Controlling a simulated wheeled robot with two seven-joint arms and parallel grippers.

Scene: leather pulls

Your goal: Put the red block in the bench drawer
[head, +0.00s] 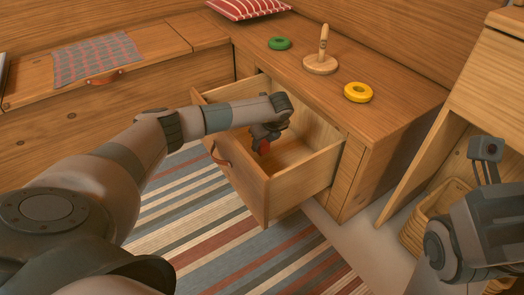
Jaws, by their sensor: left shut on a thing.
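The bench drawer (311,174) is pulled out from the wooden bench, with a leather pull on its front. My left arm reaches over the drawer's left side. My left gripper (262,139) points down inside the drawer opening and is shut on the red block (264,148). The block is small and partly hidden by the gripper. I cannot tell whether it touches the drawer floor. My right arm shows at the lower right, and its gripper fingers are not in view.
On the bench top stand a green ring (279,43), a wooden peg stand (320,65) and a yellow ring (358,92). A wicker basket (412,238) is at the right. A striped rug (190,222) covers the floor. A checked cloth (98,59) lies on the left bench.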

